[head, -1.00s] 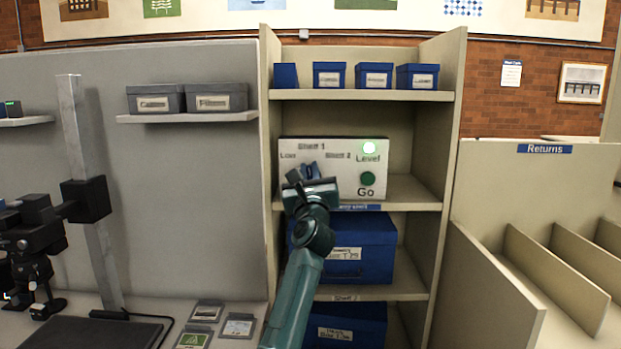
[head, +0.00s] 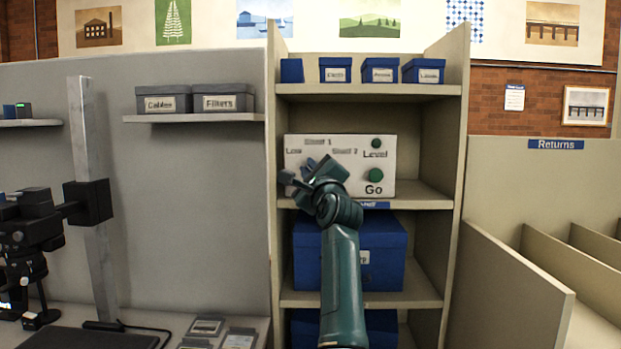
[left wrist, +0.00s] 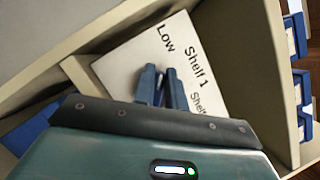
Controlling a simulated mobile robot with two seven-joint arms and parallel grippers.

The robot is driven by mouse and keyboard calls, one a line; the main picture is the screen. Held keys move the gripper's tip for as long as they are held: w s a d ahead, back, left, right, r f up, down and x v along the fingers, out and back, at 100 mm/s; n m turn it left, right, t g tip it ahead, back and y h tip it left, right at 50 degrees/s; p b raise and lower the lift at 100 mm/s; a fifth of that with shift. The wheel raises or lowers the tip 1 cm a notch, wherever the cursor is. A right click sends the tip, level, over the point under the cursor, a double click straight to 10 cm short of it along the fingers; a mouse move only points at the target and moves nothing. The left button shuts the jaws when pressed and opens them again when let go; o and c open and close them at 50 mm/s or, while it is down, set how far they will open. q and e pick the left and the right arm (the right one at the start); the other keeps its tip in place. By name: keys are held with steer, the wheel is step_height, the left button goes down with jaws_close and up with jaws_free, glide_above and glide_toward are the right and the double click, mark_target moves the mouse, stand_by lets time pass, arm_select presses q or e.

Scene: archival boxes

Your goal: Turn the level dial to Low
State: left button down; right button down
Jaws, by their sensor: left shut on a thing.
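The white control panel (head: 345,146) stands on the middle shelf of the open cabinet, with Low, Shelf 1 and Shelf 2 printed around its left part. The left wrist view shows the panel tilted (left wrist: 140,58). My left gripper (head: 311,166) is at the panel's left part, below these labels, and is shut on the level dial. In the left wrist view its two blue fingers (left wrist: 162,88) are close together, below the Low and Shelf 1 labels. The gripper hides the dial, so I cannot tell its pointing. My right gripper is not in view.
The green Go button (head: 375,175) and a dark Level lamp (head: 376,143) are on the panel's right. A large blue box (head: 384,238) is on the shelf below. Small blue boxes (head: 382,74) stand above. The cabinet's left wall (head: 274,130) is close to my gripper.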

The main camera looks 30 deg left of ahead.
arm_select(q)
steer(key=shift+w+d+f, duration=0.1)
steer(key=shift+w+f, duration=0.05)
steer(key=shift+f, duration=0.25)
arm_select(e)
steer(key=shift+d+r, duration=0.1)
arm_select(q)
steer(key=c, duration=1.4)
jaws_free()
steer(key=shift+r, duration=0.15)
steer(key=shift+c, duration=0.2)
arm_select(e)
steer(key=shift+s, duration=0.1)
